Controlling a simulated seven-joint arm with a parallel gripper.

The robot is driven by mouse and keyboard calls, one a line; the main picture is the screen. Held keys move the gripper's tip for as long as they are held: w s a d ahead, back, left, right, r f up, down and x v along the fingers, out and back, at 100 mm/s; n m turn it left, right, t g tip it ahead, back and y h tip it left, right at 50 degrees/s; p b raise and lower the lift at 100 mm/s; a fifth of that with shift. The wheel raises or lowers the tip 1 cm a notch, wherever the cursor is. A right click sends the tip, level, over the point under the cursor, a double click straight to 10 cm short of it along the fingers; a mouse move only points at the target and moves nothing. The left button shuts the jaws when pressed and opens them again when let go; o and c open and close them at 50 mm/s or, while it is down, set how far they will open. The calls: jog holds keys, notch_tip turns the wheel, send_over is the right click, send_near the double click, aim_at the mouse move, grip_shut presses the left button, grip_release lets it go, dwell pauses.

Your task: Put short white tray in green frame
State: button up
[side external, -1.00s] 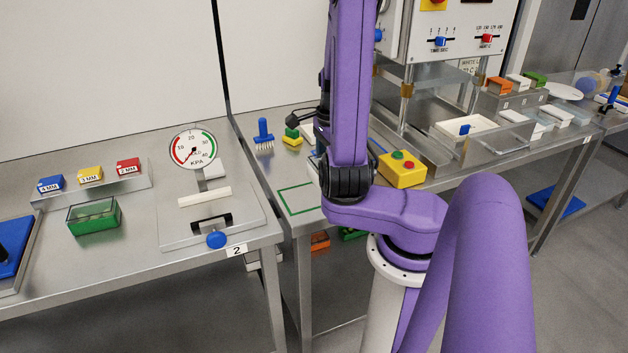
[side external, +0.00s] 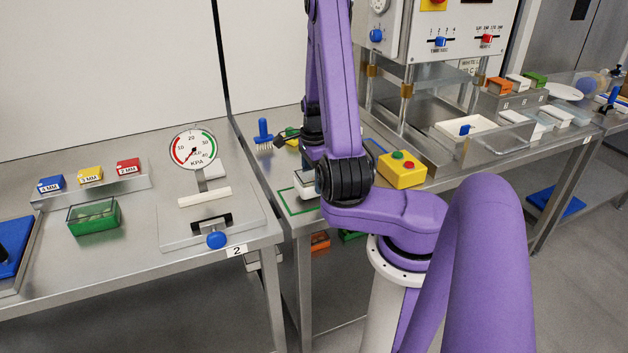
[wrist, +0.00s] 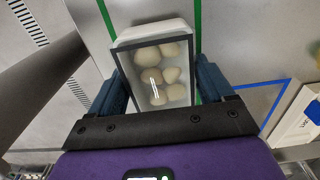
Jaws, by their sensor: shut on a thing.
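The short white tray (wrist: 150,32) is filled with several pale round pieces under a clear, dark-edged top. My gripper (wrist: 162,80) is shut on it, with one blue finger on each side. In the side external view the tray (side external: 304,186) shows partly, left of my arm, over the green frame (side external: 300,212) marked on the bench. In the wrist view, green frame lines (wrist: 197,22) run on both sides of the tray. My arm hides the frame's right part. I cannot tell whether the tray touches the bench.
A blue outline (wrist: 283,98) with a pale object (wrist: 300,117) lies to the right in the wrist view. A yellow button box (side external: 402,170) stands right of my arm. A blue-handled brush (side external: 263,134) and a green-and-yellow block (side external: 291,135) stand behind the frame.

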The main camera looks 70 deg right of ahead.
jog(key=shift+f, duration=0.8)
jog(key=shift+f, duration=0.15)
jog(key=o, duration=1.2)
jog(key=shift+c, duration=0.2)
